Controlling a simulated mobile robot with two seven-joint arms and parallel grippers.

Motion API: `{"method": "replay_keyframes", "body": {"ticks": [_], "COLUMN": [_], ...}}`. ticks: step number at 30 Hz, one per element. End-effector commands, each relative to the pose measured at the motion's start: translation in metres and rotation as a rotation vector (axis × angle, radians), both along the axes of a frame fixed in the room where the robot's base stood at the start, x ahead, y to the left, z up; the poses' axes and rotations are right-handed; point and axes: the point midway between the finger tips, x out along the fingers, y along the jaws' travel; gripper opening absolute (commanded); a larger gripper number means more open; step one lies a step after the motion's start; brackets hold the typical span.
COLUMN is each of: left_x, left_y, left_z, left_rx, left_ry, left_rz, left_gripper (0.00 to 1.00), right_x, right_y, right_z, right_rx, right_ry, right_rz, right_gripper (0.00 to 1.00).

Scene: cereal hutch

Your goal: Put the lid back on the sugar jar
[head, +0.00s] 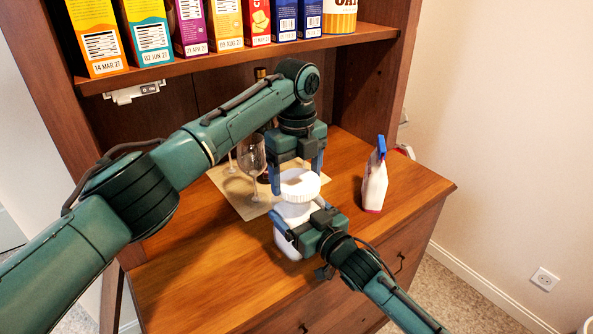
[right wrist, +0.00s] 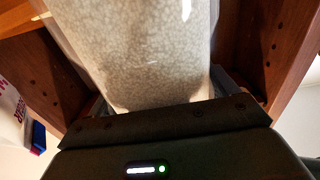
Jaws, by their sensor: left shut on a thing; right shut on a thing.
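The white ribbed lid (head: 299,187) is between the fingers of my left gripper (head: 297,180), which comes down from above and is shut on it. The lid sits right over the mouth of the sugar jar (head: 288,246); whether it is seated or just above the rim I cannot tell. My right gripper (head: 300,222) is shut around the jar's side from the front right. In the right wrist view the clear jar (right wrist: 150,55), full of pale grainy sugar, fills the middle. The jar's rim is hidden.
A wine glass (head: 252,155) and a dark bottle stand behind on a beige mat (head: 232,193). Boxes line the shelf (head: 230,62) above. The counter's front left is clear.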

Motion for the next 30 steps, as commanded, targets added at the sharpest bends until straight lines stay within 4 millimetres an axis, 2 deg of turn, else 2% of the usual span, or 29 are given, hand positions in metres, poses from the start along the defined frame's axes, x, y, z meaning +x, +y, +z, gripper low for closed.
{"method": "replay_keyframes", "body": {"ticks": [2,3,8,21,25,30], "left_x": [-0.0002,0.0000,0.0002,0.0004,0.0002,0.0002], "left_y": [-0.0001,-0.0001,-0.0006,-0.0050,-0.0056,-0.0058], "left_z": [-0.0020,-0.0018,-0.0017,-0.0016,-0.0014,-0.0013], "left_rx": [0.000,0.000,0.000,0.001,0.001,0.001], "left_ry": [0.000,0.000,0.000,-0.001,-0.002,-0.002], "left_rz": [0.000,-0.001,-0.099,-0.975,-1.104,-1.138], "left_gripper": [0.58,0.58,0.58,0.58,0.58,0.58], "right_x": [-0.0002,-0.0002,-0.0002,-0.0001,-0.0001,-0.0001], "right_y": [-0.0001,-0.0001,-0.0002,-0.0003,-0.0003,-0.0003], "right_z": [-0.0011,-0.0011,-0.0011,-0.0013,-0.0013,-0.0014], "right_rx": [-0.002,-0.002,-0.002,-0.002,-0.002,-0.002], "right_ry": [0.001,0.001,0.001,0.002,0.002,0.002], "right_rz": [0.000,0.000,0.000,-0.001,-0.001,-0.001], "right_gripper": [0.44,0.22,0.22,0.22,0.22,0.22]}}
